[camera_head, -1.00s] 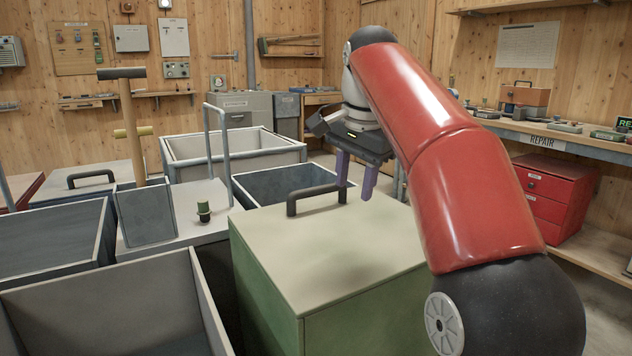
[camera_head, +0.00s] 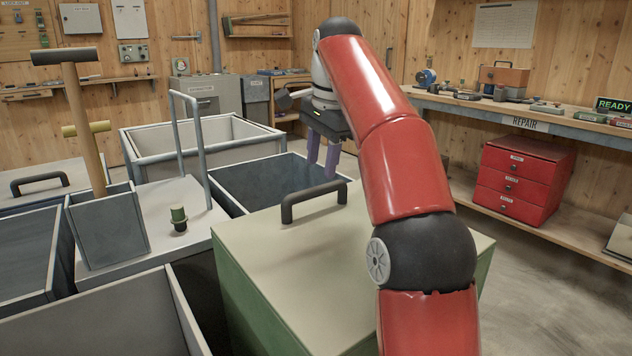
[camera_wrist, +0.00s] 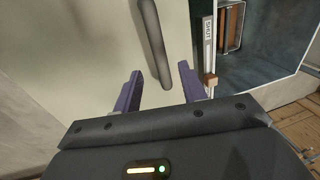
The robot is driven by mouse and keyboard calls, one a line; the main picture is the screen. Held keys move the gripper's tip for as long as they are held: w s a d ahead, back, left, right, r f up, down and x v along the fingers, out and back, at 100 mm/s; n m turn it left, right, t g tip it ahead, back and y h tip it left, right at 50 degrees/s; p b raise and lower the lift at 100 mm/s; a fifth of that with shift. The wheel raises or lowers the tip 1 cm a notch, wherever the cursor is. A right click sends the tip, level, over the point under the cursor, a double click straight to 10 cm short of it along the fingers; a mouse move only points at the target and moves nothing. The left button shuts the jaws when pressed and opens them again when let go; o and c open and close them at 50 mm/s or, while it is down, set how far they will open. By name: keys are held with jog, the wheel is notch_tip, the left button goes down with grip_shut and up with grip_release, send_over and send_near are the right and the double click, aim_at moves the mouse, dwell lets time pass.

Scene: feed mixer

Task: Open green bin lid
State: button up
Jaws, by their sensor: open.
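The green bin (camera_head: 247,309) stands in front of me, with its pale lid (camera_head: 285,250) lying flat and closed. A dark bar handle (camera_head: 313,200) is fixed near the lid's far edge. My gripper (camera_head: 321,168) is open and empty, its purple fingers pointing down, just above and beyond the handle in the head view. In the wrist view the handle (camera_wrist: 152,40) runs down to between the open fingers (camera_wrist: 160,70), with the pale lid (camera_wrist: 95,40) behind it. I cannot tell whether the fingers touch anything. My red arm hides the lid's right part.
A strip marked SHUT (camera_wrist: 208,40) with a tan piece shows beside the lid in the wrist view. An open dark bin (camera_head: 262,183) lies behind the lid. A tall metal hoop (camera_head: 196,150) and a mallet (camera_head: 85,130) stand left. A repair bench (camera_head: 525,124) is right.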

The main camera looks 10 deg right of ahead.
aim_at(318, 187)
jog(key=f, duration=0.2)
jog(key=f+b, duration=0.1)
jog(key=w+f+b, duration=0.1)
jog(key=f, duration=0.1)
jog(key=shift+a+f, duration=0.2)
jog(key=shift+f, duration=0.15)
jog(key=shift+c, duration=0.2)
grip_shut()
